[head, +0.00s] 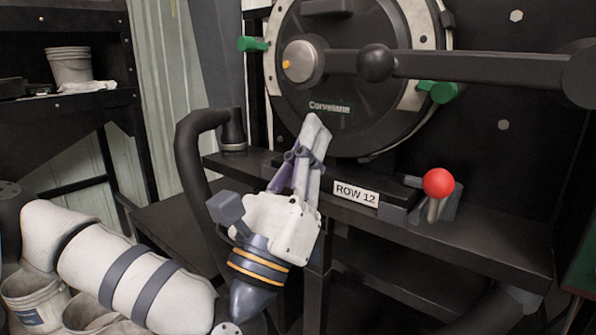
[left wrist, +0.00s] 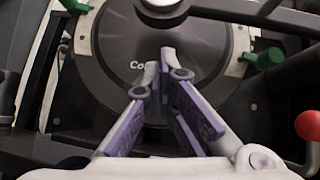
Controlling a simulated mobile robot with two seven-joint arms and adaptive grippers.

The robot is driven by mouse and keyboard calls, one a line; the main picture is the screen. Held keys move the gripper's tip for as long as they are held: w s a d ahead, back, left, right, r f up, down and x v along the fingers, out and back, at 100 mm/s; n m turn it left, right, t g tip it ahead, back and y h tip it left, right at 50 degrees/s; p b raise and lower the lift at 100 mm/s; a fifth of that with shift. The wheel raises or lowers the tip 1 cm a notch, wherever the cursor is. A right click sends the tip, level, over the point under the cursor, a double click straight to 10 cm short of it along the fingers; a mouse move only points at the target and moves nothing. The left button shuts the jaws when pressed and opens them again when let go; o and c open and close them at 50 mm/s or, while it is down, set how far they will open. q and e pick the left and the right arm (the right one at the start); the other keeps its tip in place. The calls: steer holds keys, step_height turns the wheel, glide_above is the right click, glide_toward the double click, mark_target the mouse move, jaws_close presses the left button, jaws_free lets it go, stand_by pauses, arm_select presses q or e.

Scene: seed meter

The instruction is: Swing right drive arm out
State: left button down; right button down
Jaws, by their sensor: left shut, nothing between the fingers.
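The seed meter (head: 340,115) is a round dark housing marked "Corvelane", with a pale rim. The drive arm (head: 480,66) is a long dark bar running from a grey hub (head: 299,61) across the meter to a large joint at the right edge of the head view. In the left wrist view the bar (left wrist: 235,13) crosses the top. My left gripper (head: 314,122) is shut and empty in front of the meter's lower face, below the bar and apart from it. It also shows in the left wrist view (left wrist: 160,58). My right gripper is not in view.
A green latch (head: 252,44) sits left of the meter and another (head: 438,91) at its lower right. A red ball knob (head: 438,183) stands on the ledge beside the "ROW 12" label (head: 356,194). A dark curved hose (head: 190,160) rises at left. Shelves with a bucket (head: 69,65) stand farther left.

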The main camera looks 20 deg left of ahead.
arm_select(q)
steer(key=shift+a+r, duration=0.2)
steer(key=shift+r, duration=0.95)
